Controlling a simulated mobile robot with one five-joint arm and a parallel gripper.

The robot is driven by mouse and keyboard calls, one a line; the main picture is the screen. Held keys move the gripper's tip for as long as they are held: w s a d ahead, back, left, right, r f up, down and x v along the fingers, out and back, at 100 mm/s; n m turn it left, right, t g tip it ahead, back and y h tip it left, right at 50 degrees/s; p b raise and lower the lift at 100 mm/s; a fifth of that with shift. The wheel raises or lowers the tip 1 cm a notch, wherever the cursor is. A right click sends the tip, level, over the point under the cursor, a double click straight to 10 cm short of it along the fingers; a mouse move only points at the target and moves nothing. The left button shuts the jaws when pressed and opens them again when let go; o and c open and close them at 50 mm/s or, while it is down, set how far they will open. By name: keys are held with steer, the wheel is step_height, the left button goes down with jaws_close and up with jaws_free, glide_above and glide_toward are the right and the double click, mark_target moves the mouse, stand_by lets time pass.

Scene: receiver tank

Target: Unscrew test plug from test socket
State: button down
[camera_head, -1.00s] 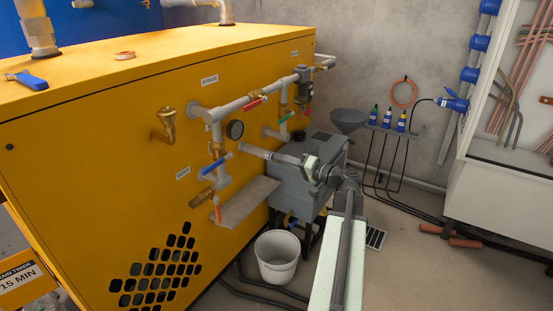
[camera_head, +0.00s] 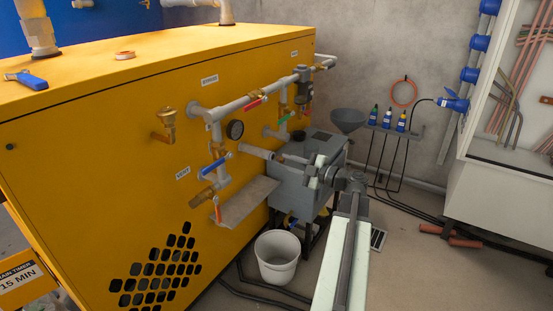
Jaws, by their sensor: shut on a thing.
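My gripper (camera_head: 308,163) is shut on the test plug (camera_head: 291,159), a small brownish-grey rod-like piece pointing left toward the socket. A small gap shows between the plug's end and the socket's mouth, so they look apart. The gripper's fingers hide the plug's rear part.
A grey tank (camera_head: 300,190) stands behind and below my gripper. A white bucket (camera_head: 277,262) is on the floor. A grey funnel (camera_head: 347,120) stands behind.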

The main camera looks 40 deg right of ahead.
steer(key=shift+v, duration=2.1)
